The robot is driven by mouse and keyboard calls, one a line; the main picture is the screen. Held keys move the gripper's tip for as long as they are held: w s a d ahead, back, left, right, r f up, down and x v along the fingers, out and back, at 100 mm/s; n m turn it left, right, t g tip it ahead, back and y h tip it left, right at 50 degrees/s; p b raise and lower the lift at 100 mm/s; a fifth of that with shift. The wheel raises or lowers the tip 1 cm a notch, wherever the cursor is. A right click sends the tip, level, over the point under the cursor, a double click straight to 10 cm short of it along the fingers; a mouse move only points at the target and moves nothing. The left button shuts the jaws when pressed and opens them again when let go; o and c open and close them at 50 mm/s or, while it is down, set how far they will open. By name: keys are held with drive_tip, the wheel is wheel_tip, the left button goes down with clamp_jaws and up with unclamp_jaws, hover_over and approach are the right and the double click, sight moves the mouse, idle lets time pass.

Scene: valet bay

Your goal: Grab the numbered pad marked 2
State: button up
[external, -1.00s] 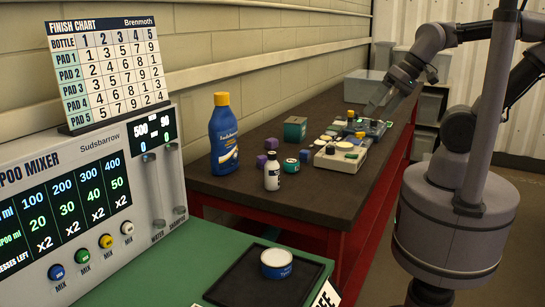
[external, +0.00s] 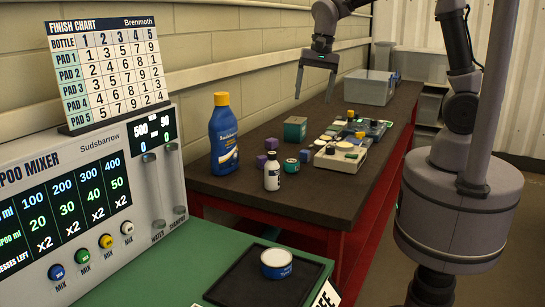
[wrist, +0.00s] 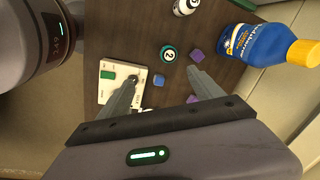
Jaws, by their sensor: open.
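In the external view a small teal cylinder (external: 291,165), which looks like the same thing, stands beside the white bottle. My gripper (external: 313,98) is open and empty, pointing down high above the bench.
A blue cube (wrist: 158,80) and a purple cube (wrist: 196,55) lie close to the pad.

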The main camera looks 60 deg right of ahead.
drive_tip(key=w+f+m+g, duration=0.1)
drive_tip(key=w+f+m, duration=0.2)
drive_tip(key=w+f, duration=0.35)
drive_tip(key=b, duration=0.4)
hover_over(292, 160)
drive_tip(key=shift+h, duration=0.3)
drive_tip(key=f, duration=1.1)
drive_tip(key=shift+d, duration=0.25)
drive_tip(key=f, duration=0.2)
drive_tip(key=f+b, duration=0.1)
drive_tip(key=a+f+b, duration=0.1)
drive_tip(key=f, duration=0.1)
drive_tip(key=shift+f, duration=0.35)
drive_tip(key=shift+r, duration=0.2)
drive_tip(key=shift+c, duration=0.5)
drive_tip(key=c, duration=1.3)
drive_tip(key=shift+c, duration=0.2)
drive_tip(key=shift+r, duration=0.1)
